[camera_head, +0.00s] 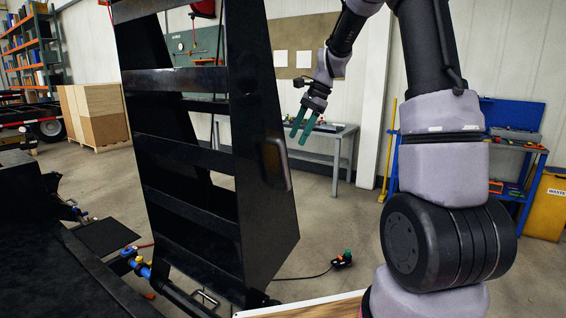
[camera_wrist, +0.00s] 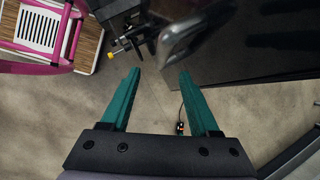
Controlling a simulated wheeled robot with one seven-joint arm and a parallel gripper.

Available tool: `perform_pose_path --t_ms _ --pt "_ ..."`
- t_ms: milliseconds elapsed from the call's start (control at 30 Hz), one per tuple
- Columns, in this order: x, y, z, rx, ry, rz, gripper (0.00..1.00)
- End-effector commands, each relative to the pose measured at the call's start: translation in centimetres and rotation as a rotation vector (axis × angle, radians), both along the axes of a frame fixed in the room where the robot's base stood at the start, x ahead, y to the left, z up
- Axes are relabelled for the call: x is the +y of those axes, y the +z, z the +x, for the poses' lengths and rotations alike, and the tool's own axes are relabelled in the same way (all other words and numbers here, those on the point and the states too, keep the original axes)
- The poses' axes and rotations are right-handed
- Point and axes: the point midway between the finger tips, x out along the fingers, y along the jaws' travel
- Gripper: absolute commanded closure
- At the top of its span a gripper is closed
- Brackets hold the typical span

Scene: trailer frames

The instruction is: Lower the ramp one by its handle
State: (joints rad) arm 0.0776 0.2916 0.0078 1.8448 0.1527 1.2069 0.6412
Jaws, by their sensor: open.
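The black ramp (camera_head: 185,130) stands raised and slightly tilted in the middle of the head view, with several cross slats between its side plates. Its handle (camera_head: 274,163) is a dark, rounded loop on the right side plate. In the wrist view, the handle (camera_wrist: 190,32) appears at the top, just beyond the fingertips. My gripper (camera_head: 303,128) is open and empty, with green fingers, to the right of the ramp and apart from it.
The black trailer bed (camera_head: 50,255) is at lower left. A grey table (camera_head: 330,140) stands behind my gripper. A blue workbench (camera_head: 510,140) and yellow bin (camera_head: 548,205) are at right. A cabled connector (camera_head: 343,260) lies on otherwise clear floor right of the ramp.

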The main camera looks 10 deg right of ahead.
Motion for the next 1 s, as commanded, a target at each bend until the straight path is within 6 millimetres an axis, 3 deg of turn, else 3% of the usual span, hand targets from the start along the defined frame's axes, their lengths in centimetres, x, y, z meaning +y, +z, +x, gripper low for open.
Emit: perform_pose_path --t_ms 267,700,1000 --pt "0.9 -2.5 0.6 0.020 -0.016 0.008 0.38" --pt "3.9 -9.4 0.9 0.018 -0.014 0.007 0.38" --pt "4.4 -10.5 1.0 0.016 -0.015 0.007 0.38"
